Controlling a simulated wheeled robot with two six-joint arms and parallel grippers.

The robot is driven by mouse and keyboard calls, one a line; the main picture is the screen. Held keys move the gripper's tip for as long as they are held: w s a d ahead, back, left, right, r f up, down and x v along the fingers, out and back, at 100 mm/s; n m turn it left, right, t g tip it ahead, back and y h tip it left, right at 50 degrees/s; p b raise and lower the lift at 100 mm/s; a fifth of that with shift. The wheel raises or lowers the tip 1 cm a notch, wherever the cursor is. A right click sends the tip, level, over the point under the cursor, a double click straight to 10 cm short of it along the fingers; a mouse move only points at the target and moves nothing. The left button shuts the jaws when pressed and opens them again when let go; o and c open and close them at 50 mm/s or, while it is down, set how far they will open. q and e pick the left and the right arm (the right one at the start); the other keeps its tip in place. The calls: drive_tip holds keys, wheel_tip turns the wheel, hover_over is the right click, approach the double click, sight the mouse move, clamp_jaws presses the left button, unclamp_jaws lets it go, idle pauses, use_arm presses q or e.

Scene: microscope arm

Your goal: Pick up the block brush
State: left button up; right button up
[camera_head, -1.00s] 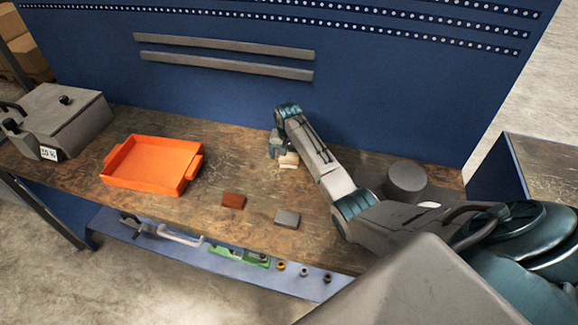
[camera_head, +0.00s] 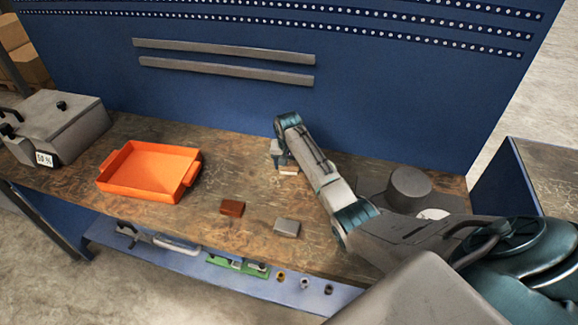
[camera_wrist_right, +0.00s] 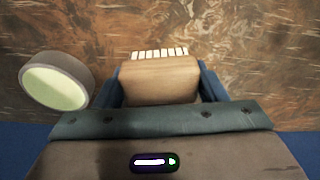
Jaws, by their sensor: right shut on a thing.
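The block brush (camera_wrist_right: 160,80) has a tan wooden block and a row of pale bristles at its far edge in the right wrist view. My right gripper (camera_wrist_right: 160,90) is shut on the wooden block, with a blue finger at each side. In the head view the brush (camera_head: 288,170) is a small pale shape at the right gripper (camera_head: 284,160), near the back of the bench, partly hidden by the gripper. I cannot tell whether it touches the bench. My left gripper is not in view.
An orange tray (camera_head: 148,172) stands on the wooden bench at left, near a grey case (camera_head: 65,125). A red-brown block (camera_head: 232,208) and a grey block (camera_head: 286,227) lie nearer the front. A round container (camera_wrist_right: 57,80) is left of the brush. The blue back panel (camera_head: 215,105) rises behind.

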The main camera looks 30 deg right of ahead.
sight(290, 162)
drive_tip(key=shift+r+p, duration=0.4)
drive_tip(key=shift+p, duration=0.15)
drive_tip(key=r+p, duration=0.2)
drive_tip(key=p, duration=0.1)
drive_tip(key=r+p, duration=0.1)
drive_tip(key=p, duration=0.1)
drive_tip(key=shift+s+r, duration=0.25)
drive_tip(key=shift+r, duration=0.05)
drive_tip(key=s+p, duration=0.1)
drive_tip(key=s+a+p, duration=0.1)
drive_tip(key=p, duration=0.1)
drive_tip(key=shift+s+r, duration=0.1)
drive_tip(key=shift+s, duration=0.1)
drive_tip(key=s+a, duration=0.1)
drive_tip(key=s, duration=0.3)
drive_tip(key=s+a, duration=0.2)
drive_tip(key=s, duration=0.2)
drive_tip(key=s+a, duration=0.1)
drive_tip(key=s, duration=0.3)
drive_tip(key=shift+s+a+r, duration=0.1)
drive_tip(key=shift+a+r, duration=0.05)
drive_tip(key=shift+r, duration=0.05)
drive_tip(key=o, duration=0.3)
drive_tip(key=shift+c, duration=0.9)
